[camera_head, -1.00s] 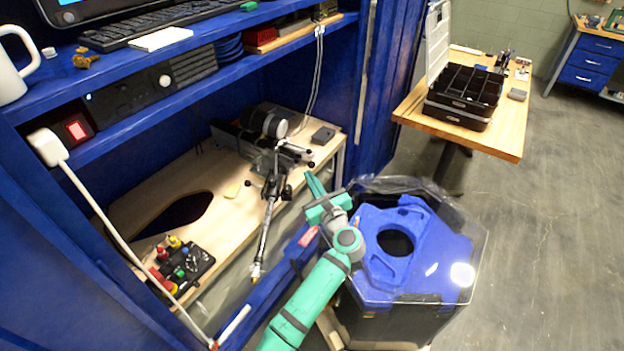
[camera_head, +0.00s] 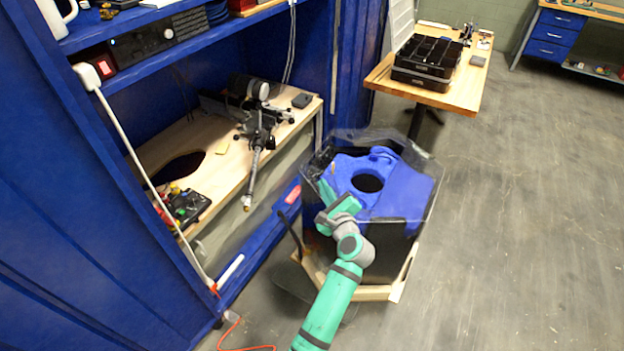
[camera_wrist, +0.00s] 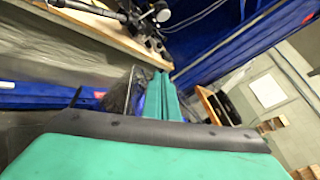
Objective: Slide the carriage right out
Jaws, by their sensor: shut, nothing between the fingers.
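My gripper (camera_head: 326,190) is teal, with its fingers shut together and empty. In the head view it overlaps the near-left rim of a clear tank with a blue top (camera_head: 402,190); I cannot tell whether they touch. The fingers also show in the wrist view (camera_wrist: 162,97), pointing away. A black and grey mechanism with a drum-shaped end and a long rod (camera_head: 255,155) sits on a wooden board (camera_head: 212,158) inside the blue cabinet. Its rod reaches over the board's front edge. Nothing is labelled as the carriage, so I cannot tell which part it is.
The tank stands on a wooden base (camera_head: 372,293) close to the cabinet. A white cable (camera_head: 140,160) hangs down the cabinet front and an orange cord (camera_head: 250,348) lies on the floor. A table (camera_head: 440,92) with a black case stands behind. Floor at right is clear.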

